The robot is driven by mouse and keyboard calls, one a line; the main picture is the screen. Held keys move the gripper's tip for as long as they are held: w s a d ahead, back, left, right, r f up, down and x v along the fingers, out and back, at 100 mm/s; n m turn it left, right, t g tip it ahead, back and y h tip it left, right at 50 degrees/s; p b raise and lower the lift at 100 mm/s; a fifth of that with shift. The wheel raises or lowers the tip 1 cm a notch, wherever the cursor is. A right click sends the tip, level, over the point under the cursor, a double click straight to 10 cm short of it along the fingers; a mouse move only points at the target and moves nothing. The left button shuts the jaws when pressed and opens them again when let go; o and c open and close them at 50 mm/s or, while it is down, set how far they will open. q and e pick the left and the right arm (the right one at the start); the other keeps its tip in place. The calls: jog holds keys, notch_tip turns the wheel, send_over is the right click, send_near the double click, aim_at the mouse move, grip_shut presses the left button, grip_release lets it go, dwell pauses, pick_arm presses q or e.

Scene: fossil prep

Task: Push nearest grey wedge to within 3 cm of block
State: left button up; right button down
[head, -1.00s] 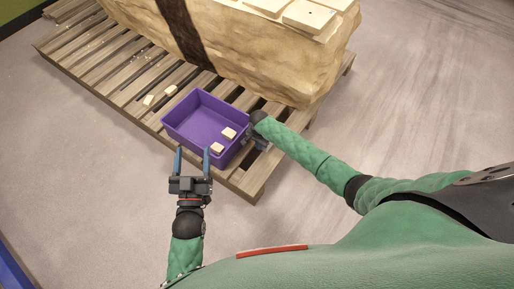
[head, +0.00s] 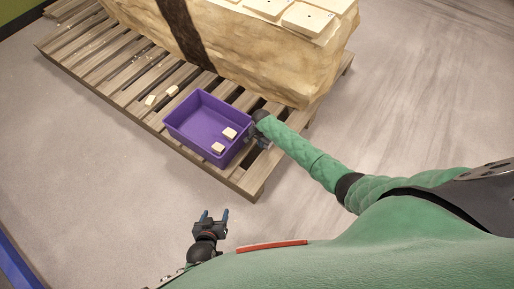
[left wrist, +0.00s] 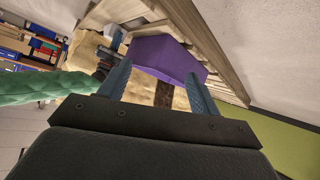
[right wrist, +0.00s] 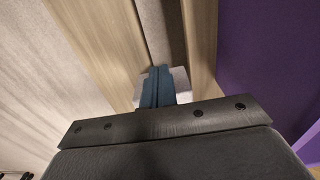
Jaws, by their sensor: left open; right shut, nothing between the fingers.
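The large tan block (head: 245,50) with a dark brown band sits on the pallet in the head view. I cannot make out a grey wedge there. In the right wrist view a pale grey piece (right wrist: 181,84) shows on both sides of my right fingertips, partly hidden by them; it may be the wedge. My right gripper (right wrist: 158,72) is shut and empty, pointing down at the slats close to that piece; I cannot tell if they touch. In the head view my right gripper (head: 262,142) is beside the tray's right side. My left gripper (head: 214,214) is open and empty, off the pallet.
A purple tray (head: 172,126) with two cream pieces (head: 229,133) stands on the slatted pallet (head: 75,50), left of my right gripper. Two small cream pieces (head: 150,100) lie on the slats. White slabs (head: 307,18) lie on the block. Floor (head: 80,180) in front is clear.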

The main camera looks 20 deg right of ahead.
jog(key=shift+w+d+p, duration=0.25)
jog(key=shift+d+p, duration=0.25)
pick_arm(q)
jog(key=s+f+g, duration=0.3)
jog(key=s+f, duration=0.3)
jog(key=shift+s+a+y, duration=0.15)
jog(key=shift+a+y, duration=0.15)
jog(key=shift+a, duration=0.1)
pick_arm(e)
jog(key=w+d, duration=0.1)
jog(key=d, duration=0.1)
jog(key=w+d, duration=0.4)
jog(key=d, duration=0.1)
jog(key=shift+w, duration=0.15)
pick_arm(q)
jog(key=shift+f, duration=0.1)
pick_arm(e)
jog(key=shift+a, duration=0.15)
